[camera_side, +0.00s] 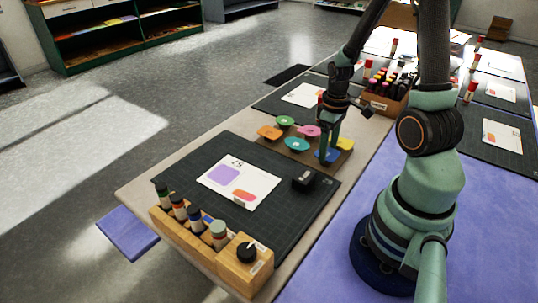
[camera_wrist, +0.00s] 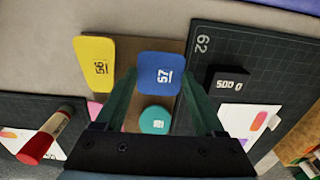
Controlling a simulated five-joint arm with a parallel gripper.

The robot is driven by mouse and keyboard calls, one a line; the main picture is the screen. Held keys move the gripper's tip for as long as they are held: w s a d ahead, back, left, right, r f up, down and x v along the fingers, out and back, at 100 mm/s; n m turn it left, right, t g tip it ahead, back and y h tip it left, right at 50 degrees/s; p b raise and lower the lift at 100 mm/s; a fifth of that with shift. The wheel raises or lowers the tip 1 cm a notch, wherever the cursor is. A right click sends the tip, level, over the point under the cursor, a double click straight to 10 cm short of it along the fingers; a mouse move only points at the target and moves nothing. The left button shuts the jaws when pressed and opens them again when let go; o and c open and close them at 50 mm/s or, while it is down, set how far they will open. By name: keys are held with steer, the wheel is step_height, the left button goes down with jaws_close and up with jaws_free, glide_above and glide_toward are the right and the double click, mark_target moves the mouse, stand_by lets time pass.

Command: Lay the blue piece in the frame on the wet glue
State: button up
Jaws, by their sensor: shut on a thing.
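The blue piece (camera_side: 333,156) is at the right part of the brown board, under my gripper (camera_side: 326,153). In the wrist view the blue piece (camera_wrist: 160,66), marked 57, lies between the two fingers of my gripper (camera_wrist: 158,82), which is shut on it. I cannot tell if it is clear of the board. The white card (camera_side: 262,178) lies on the dark green mat, left of and nearer than the board. It bears a lilac patch (camera_side: 223,175) and a small red-orange patch (camera_side: 244,196). I cannot tell which part is wet glue.
The brown board (camera_side: 300,153) also holds green, orange, pink, teal (camera_side: 297,144) and yellow (camera_wrist: 98,62) pieces. A small black block (camera_side: 304,179) stands on the mat (camera_side: 285,205) between board and card. A wooden rack (camera_side: 190,236) with several bottles and a dial box line the near edge.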

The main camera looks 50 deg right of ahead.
mark_target(328, 153)
steer(key=shift+r, duration=2.05)
steer(key=shift+w+a+n, duration=0.1)
steer(key=shift+w+n, duration=0.2)
steer(key=shift+w, duration=0.1)
steer(key=w+a+n, duration=0.5)
steer(key=w+a, duration=0.1)
steer(key=w+a+n, duration=1.2)
steer(key=a, duration=0.1)
steer(key=shift+w+a+f, duration=0.1)
steer(key=shift+w+f, duration=0.15)
steer(key=shift+w, duration=0.15)
steer(key=shift+w+a+n, duration=0.15)
steer(key=shift+a+n, duration=0.15)
steer(key=shift+n, duration=0.1)
steer(key=shift+a+f, duration=0.1)
steer(key=shift+f, duration=2.3)
